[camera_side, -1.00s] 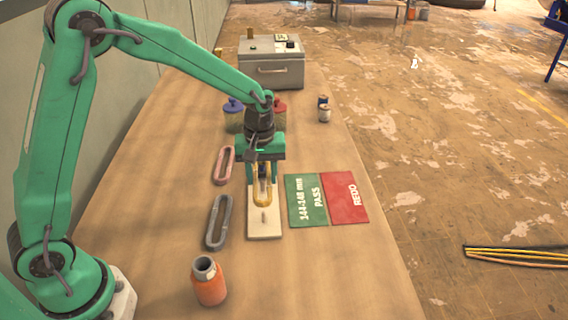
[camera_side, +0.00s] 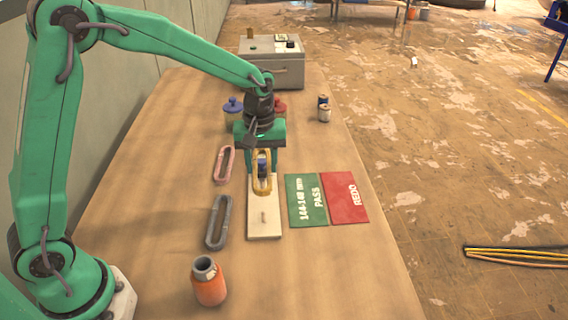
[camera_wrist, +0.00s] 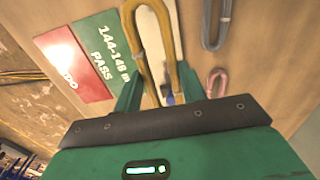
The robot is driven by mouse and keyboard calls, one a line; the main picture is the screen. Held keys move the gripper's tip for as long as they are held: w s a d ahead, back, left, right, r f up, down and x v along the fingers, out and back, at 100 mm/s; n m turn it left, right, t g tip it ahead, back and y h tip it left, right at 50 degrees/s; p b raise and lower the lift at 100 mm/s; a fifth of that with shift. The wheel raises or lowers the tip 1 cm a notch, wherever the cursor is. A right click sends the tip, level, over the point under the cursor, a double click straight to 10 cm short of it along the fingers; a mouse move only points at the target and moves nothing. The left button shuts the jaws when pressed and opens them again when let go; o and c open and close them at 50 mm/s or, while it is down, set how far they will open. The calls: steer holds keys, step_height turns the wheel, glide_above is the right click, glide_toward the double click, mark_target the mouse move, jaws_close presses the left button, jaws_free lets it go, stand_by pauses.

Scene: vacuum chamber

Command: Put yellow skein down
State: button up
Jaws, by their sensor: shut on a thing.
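The yellow skein (camera_side: 262,191) is a long loop held in my gripper (camera_side: 261,168), above the far end of a white board with pegs (camera_side: 264,222). In the wrist view the yellow skein (camera_wrist: 128,25) runs out between the fingers of my gripper (camera_wrist: 160,92), which is shut on it. A blue-topped peg shows inside the loop's outline in both views; I cannot tell whether the loop is around it or above it. The green PASS card (camera_side: 306,200), marked 144-148 mm, and the red REDO card (camera_side: 344,198) lie flat and bare to the right.
A pink skein (camera_side: 224,165) and a grey skein (camera_side: 218,222) lie left of the board. An orange jar (camera_side: 208,283) stands in front. A grey case (camera_side: 272,66), lidded jars and small cans (camera_side: 323,112) stand behind. The table's right edge is close past the REDO card.

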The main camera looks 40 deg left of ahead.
steer(key=w+d+m, duration=0.3)
steer(key=d+m, duration=0.2)
steer(key=d, duration=1.6)
glide_above(330, 204)
steer(key=shift+n, duration=0.3)
step_height(330, 204, down, 7)
steer(key=shift+r, duration=0.2)
steer(key=shift+f, duration=0.1)
steer(key=shift+f, duration=1.9)
steer(key=shift+f, duration=0.15)
steer(key=o, duration=1)
